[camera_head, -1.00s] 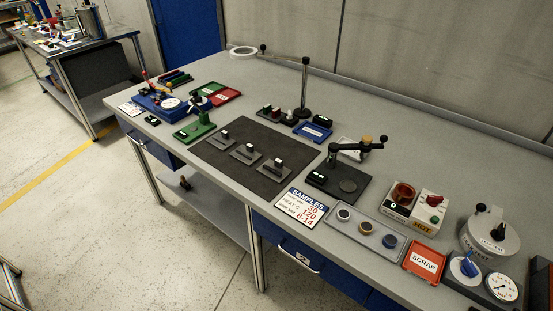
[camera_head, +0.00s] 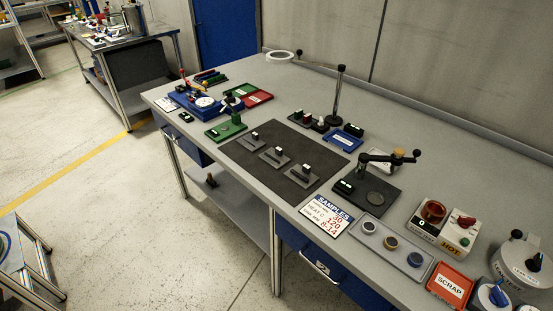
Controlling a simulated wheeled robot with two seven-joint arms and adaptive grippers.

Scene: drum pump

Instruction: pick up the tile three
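Three flat grey tiles with dark upright grips and small white labels lie in a diagonal row on a dark mat (camera_head: 307,151) on the workbench. There is a far-left tile (camera_head: 250,145), a middle tile (camera_head: 273,157) and a near-right tile (camera_head: 301,174). Their labels are too small to read, so I cannot tell which is tile three. Neither of my grippers is in view, and nothing covers the tiles.
A green fixture (camera_head: 226,130) stands left of the mat. A black clamp stand (camera_head: 377,184), a samples card (camera_head: 326,216), a sample tray (camera_head: 404,258) and a red scrap tray (camera_head: 450,287) lie to the right. A tall post (camera_head: 339,97) stands behind. Floor before the bench is clear.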

